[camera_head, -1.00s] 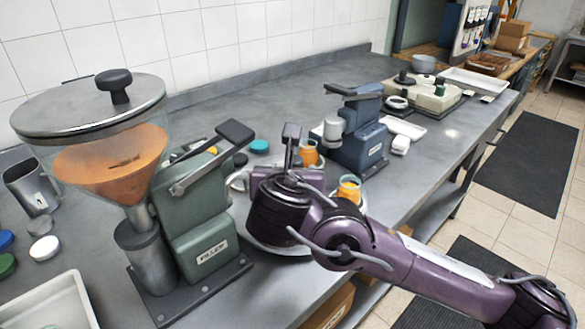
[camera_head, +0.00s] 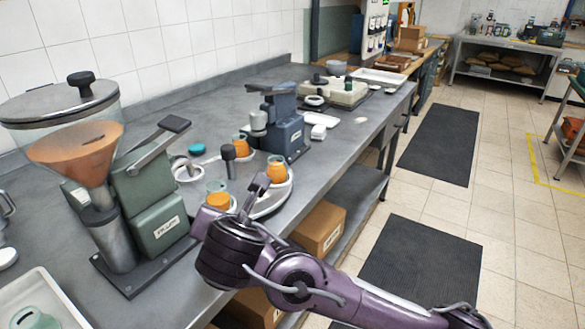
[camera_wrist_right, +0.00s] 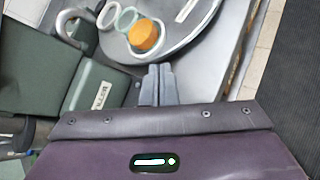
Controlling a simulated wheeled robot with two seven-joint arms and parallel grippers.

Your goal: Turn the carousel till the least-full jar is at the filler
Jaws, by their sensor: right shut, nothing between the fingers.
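The grey round carousel (camera_head: 272,204) sits on the bench beside the green filler (camera_head: 158,205), whose hopper (camera_head: 75,150) holds orange powder. Three jars with orange contents show on it: a back jar (camera_head: 241,145), a right jar (camera_head: 277,171) and a front jar (camera_head: 219,199) with a clear upper part. Which is least full is hard to tell. A dark knob post (camera_head: 228,156) stands among them. My right gripper (camera_head: 260,184) is shut and empty at the carousel's near side, between the front and right jars. In the wrist view its fingers (camera_wrist_right: 157,82) point toward the carousel edge (camera_wrist_right: 195,28), near an orange-filled jar (camera_wrist_right: 144,36).
A blue machine (camera_head: 284,128) stands just behind the carousel. A white tray (camera_head: 55,290) with a pale green jar lies at the front left. Cardboard boxes (camera_head: 320,228) sit under the bench. Floor mats (camera_head: 440,140) lie right of the bench.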

